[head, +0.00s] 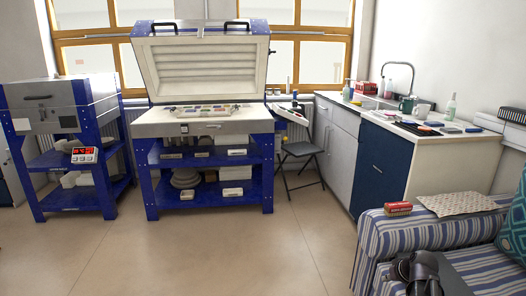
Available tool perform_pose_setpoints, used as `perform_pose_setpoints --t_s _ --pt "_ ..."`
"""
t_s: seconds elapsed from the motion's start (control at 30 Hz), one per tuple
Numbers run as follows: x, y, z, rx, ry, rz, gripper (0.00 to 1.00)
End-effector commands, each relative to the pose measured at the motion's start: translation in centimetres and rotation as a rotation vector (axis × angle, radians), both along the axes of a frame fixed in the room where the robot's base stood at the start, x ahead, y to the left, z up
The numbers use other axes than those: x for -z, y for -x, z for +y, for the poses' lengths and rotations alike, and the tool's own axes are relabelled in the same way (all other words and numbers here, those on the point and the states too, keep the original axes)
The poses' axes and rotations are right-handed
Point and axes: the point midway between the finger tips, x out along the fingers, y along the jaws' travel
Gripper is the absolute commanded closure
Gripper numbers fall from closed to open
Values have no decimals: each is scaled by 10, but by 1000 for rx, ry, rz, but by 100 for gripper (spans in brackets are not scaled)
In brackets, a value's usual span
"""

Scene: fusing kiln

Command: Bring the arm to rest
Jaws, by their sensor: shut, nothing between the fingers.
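A dark grey part of my arm with my gripper (404,268) shows at the bottom right, in front of the striped sofa. The gripper is small and dark here, and its fingers are hard to make out. It is shut and holds nothing. Most of the arm is outside the picture.
The striped sofa (372,243) stands close at the right, with a red box (398,208) and a patterned cloth (456,204) on it. The floor (220,250) is clear.

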Motion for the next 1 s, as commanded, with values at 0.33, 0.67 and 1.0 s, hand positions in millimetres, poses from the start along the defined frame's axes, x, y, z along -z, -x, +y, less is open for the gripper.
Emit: perform_pose_setpoints --t_s 0.33,0.67,1.0 --pt "17 24 107 -57 -2 211 100" --pt "27 62 185 -65 51 398 100" --pt "31 96 232 -44 125 521 100"
